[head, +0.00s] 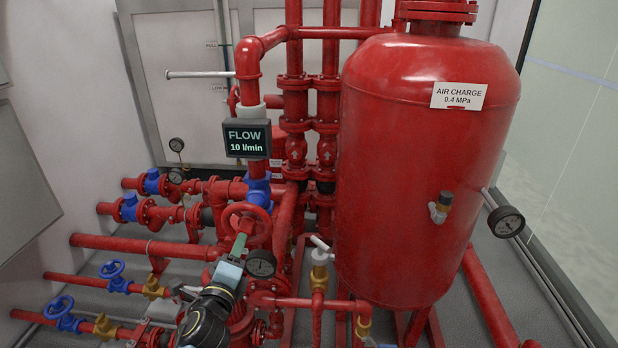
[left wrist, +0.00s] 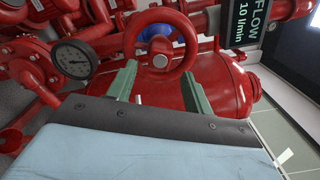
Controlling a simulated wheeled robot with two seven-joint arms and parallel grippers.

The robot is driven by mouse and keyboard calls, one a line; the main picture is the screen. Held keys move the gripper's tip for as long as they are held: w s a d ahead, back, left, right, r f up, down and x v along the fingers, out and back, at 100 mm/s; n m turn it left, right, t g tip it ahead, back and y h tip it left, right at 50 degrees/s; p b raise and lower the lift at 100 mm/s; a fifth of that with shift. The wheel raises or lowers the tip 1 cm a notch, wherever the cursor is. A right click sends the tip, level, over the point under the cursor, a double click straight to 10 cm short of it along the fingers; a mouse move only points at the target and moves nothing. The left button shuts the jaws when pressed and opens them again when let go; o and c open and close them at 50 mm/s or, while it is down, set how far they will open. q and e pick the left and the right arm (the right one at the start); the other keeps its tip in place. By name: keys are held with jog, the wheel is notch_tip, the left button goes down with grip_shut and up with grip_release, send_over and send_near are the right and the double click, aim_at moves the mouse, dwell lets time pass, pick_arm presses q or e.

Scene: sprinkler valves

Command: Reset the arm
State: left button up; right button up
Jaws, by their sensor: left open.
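A red handwheel (head: 246,222) sits on the red pipework left of the large tank. It also shows in the left wrist view (left wrist: 160,84), upper middle, face-on, with a blue part behind it. My left gripper (head: 240,243) reaches up from the bottom at the wheel's lower side. In the left wrist view its two green fingers (left wrist: 160,76) are spread apart, one at each side of the wheel's lower rim. I cannot tell whether they touch it. Nothing is gripped. My right gripper is not in view.
A red tank (head: 420,190) stands close on the right. A FLOW display (head: 248,139) reads 10 l/min above the wheel. A dark gauge (head: 261,264) sits right beside my gripper. Blue handwheels (head: 112,270) and pipes fill the lower left. A white-handled valve (head: 320,256) stands right of the gauge.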

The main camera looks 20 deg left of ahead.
pick_arm(q)
jog(key=s+d+f+n+g+h, duration=0.1)
jog(key=s+d+f+n+g, duration=0.3)
jog(key=f, duration=0.7)
jog(key=s+f+n+g+h, duration=0.15)
jog(key=s+f, duration=0.35)
jog(key=f, duration=0.6)
jog(key=s+d+f+n+g, duration=0.1)
jog(key=s+f+n+g, duration=0.3)
jog(key=f, duration=0.7)
jog(key=s+d+f+n+g, duration=0.1)
jog(key=s+f, duration=0.4)
jog(key=s, duration=0.6)
jog(key=s+f+n+g+h, duration=0.1)
jog(key=s+f+n+g, duration=0.2)
jog(key=s, duration=0.8)
jog(key=s+d+f+n+g, duration=0.1)
jog(key=s+f+n+g, duration=0.2)
jog(key=s+f, duration=0.4)
jog(key=s+n, duration=0.1)
jog(key=s, duration=0.3)
jog(key=shift+d+f, duration=0.25)
jog(key=shift+d, duration=0.1)
